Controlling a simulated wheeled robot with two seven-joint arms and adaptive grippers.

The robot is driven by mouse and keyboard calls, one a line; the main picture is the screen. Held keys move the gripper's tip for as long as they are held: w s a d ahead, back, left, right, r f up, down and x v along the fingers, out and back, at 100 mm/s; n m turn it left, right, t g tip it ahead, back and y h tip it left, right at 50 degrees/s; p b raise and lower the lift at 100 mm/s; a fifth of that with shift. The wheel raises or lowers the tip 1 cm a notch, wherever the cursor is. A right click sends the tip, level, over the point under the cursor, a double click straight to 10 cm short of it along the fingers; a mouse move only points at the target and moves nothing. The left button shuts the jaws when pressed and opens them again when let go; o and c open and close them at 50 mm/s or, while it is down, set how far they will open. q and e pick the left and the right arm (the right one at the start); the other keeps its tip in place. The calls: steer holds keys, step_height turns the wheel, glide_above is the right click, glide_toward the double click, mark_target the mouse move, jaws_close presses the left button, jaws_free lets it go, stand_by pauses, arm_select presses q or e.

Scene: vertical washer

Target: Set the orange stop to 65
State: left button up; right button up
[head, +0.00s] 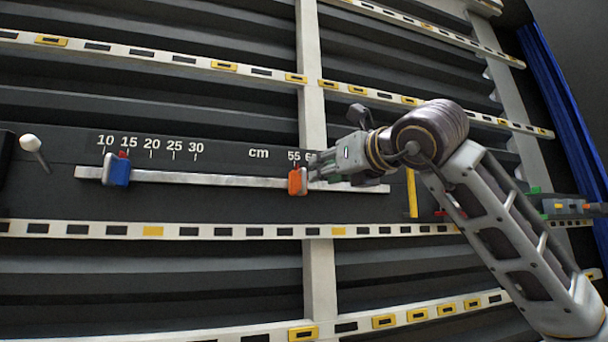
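The orange stop (297,181) sits on the metal rail (225,180), below and close to the 55 mark of the cm scale (258,153). The marks right of 55 are mostly hidden behind my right gripper, so 65 does not show. My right gripper (318,174) is just right of the orange stop, with its fingers pointing left at it. I cannot tell whether the fingers touch the stop, or whether they are open or shut. A blue stop (117,170) sits on the same rail near 10 to 15. My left gripper is not in view.
A white knob (31,143) sticks out left of the scale. A yellow upright bar (412,193) stands right of the rail's end. Slotted pale strips (190,231) cross the panel above and below the rail. A blue curtain-like surface (570,90) is at the far right.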

mark_target(305, 177)
steer(key=shift+p+x, duration=1.75)
steer(key=shift+x, duration=3.15)
jaws_close()
steer(key=shift+s, duration=0.1)
